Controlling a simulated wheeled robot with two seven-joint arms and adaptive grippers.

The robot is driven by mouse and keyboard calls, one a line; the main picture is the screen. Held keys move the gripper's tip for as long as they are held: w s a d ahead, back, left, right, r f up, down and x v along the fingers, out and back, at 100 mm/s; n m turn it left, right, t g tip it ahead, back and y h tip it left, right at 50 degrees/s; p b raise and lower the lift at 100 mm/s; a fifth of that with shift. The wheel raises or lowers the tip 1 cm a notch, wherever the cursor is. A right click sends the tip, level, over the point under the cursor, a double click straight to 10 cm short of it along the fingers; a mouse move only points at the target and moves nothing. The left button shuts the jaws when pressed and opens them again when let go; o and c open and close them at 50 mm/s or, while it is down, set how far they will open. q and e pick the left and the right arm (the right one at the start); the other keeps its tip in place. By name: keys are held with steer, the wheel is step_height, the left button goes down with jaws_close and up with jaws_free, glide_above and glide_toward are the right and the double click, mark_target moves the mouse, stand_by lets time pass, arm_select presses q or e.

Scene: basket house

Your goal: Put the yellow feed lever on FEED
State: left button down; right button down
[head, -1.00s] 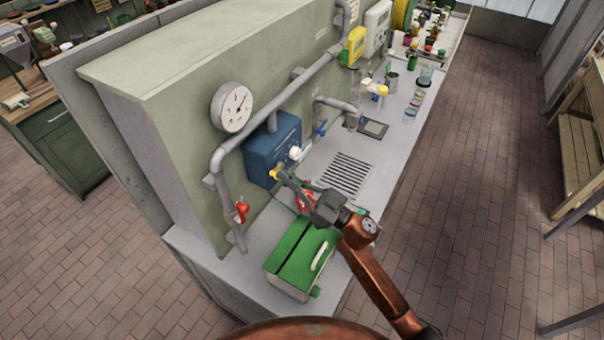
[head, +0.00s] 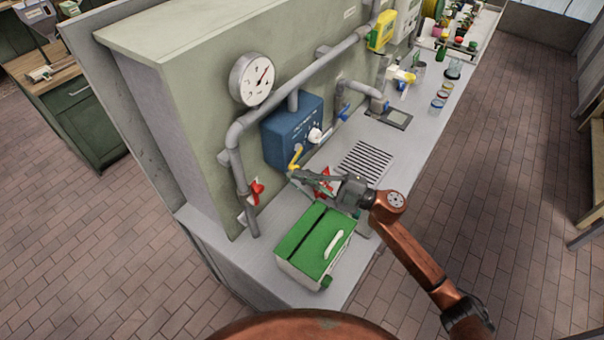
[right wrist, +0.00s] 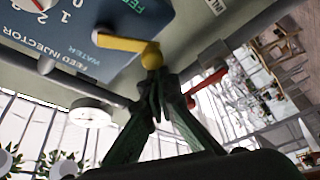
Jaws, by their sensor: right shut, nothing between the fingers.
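The yellow feed lever (head: 296,157) is on the lower front of the blue feed injector box (head: 285,135) on the wall. In the right wrist view the lever (right wrist: 125,45) lies across the box's lower edge, close to the word WATER; part of the word FEED shows higher up. I cannot tell exactly which mark it points at. My right gripper (head: 293,175) is shut and empty, just below the lever. In the right wrist view its fingertips (right wrist: 157,85) are right by the lever's rounded end; contact is unclear. My left gripper is not in view.
A red valve handle (head: 256,190) is on the pipe to the left. A green-lidded box (head: 317,240) stands on the counter below my right arm. A white knob (head: 314,134) is on the blue box. A drain grate (head: 364,163) lies to the right.

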steer(key=shift+w+d+f+n+g+h+b, duration=0.15)
steer(key=shift+f+n, duration=0.1)
steer(key=shift+n, duration=0.3)
steer(key=shift+w+f+n+g+h+b, duration=0.1)
steer(key=shift+f+n+g+b, duration=0.15)
steer(key=shift+n, duration=0.25)
steer(key=shift+w+d+f+n+g+h+b, duration=0.15)
steer(key=shift+f+n, duration=0.15)
steer(key=shift+n, duration=0.25)
steer(key=shift+a, duration=0.1)
steer(key=s+d+p, duration=0.1)
steer(key=s+d, duration=0.4)
steer(key=d, duration=0.2)
steer(key=shift+s+d+p, duration=0.3)
steer(key=shift+s+d, duration=0.05)
steer(key=shift+d, duration=0.05)
